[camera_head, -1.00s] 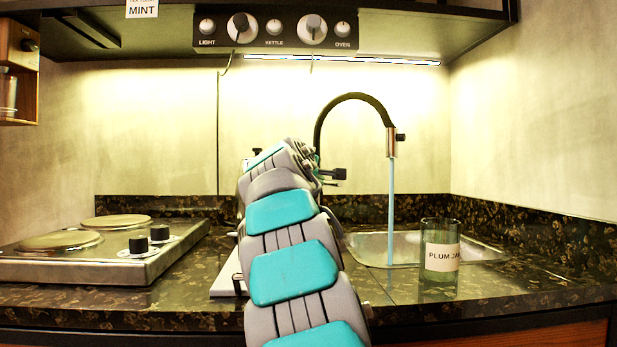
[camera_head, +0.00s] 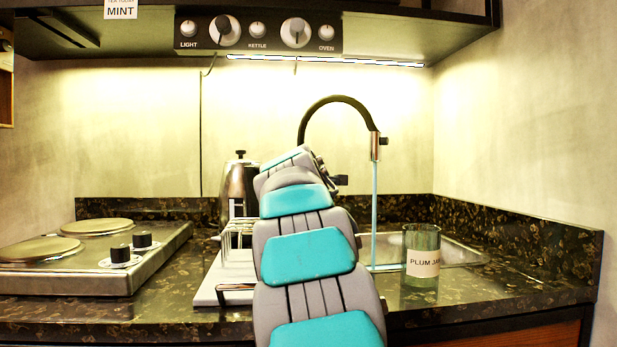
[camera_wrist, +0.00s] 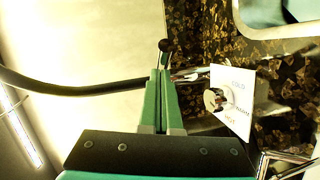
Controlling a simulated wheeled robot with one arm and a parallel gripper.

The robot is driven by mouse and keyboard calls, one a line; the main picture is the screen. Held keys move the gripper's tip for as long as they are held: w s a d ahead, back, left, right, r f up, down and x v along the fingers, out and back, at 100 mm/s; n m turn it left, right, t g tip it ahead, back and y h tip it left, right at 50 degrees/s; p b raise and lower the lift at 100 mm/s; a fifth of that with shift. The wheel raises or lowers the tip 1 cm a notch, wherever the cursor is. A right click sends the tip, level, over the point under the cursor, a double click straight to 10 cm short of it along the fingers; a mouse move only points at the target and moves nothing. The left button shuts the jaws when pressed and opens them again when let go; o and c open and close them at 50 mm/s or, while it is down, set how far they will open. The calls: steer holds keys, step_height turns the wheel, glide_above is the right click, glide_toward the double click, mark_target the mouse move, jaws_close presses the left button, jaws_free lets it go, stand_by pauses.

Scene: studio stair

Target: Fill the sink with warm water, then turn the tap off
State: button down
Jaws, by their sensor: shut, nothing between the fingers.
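The black arched tap (camera_head: 340,100) is running; a bluish water stream (camera_head: 375,210) falls into the steel sink (camera_head: 455,250). The water level is hidden by my arm and the plum jar. In the wrist view, a white card (camera_wrist: 238,90) reads COLD, WARM and HOT around a chrome pivot (camera_wrist: 215,98). The sink rim (camera_wrist: 275,30) shows at upper right. My arm hides the gripper in the head view.
A steel kettle (camera_head: 238,185) and a white rack (camera_head: 210,290) stand left of my arm. A two-plate hob (camera_head: 75,280) is at far left. A control panel (camera_head: 258,32) hangs above.

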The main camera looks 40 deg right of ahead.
steer(key=d+p, duration=0.2)
steer(key=d, duration=0.1)
steer(key=shift+s+r, duration=0.1)
steer(key=shift+s, duration=0.25)
steer(key=shift+d, duration=0.25)
